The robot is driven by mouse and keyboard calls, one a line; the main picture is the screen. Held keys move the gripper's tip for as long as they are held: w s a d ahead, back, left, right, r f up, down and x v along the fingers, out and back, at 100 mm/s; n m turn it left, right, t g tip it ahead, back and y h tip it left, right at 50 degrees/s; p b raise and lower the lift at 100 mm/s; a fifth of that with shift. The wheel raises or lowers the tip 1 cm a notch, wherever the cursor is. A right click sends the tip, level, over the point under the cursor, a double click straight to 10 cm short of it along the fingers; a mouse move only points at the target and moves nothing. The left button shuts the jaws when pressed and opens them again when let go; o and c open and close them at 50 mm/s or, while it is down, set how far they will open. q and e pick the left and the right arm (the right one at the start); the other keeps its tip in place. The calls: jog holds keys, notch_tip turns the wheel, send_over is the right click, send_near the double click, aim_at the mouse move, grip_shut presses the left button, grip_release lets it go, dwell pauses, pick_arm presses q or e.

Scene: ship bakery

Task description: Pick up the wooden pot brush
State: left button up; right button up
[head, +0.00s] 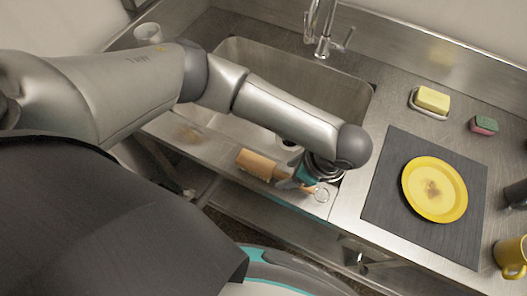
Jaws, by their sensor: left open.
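The wooden pot brush (256,164) lies on the steel ledge at the front of the sink, its orange-brown head to the left. A metal ring at its other end shows just right of my gripper. My left gripper (296,184) is open and sits low at the brush's handle, hiding part of it. I cannot tell whether the fingers touch the handle. My right gripper is out of view.
The sink basin (291,66) lies behind my left arm, with a faucet (324,42) at its back edge. To the right, a yellow plate (434,190) rests on a dark mat (385,205). A yellow sponge (433,99), a green-and-pink sponge (484,125) and a yellow mug (511,257) stand around it.

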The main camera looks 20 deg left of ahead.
aim_at(283, 175)
pick_arm(q)
jog(key=x, duration=0.3)
jog(key=shift+a+f, duration=0.1)
jog(key=shift+f, duration=0.2)
jog(key=shift+w, duration=0.1)
grip_shut()
dwell(0.3)
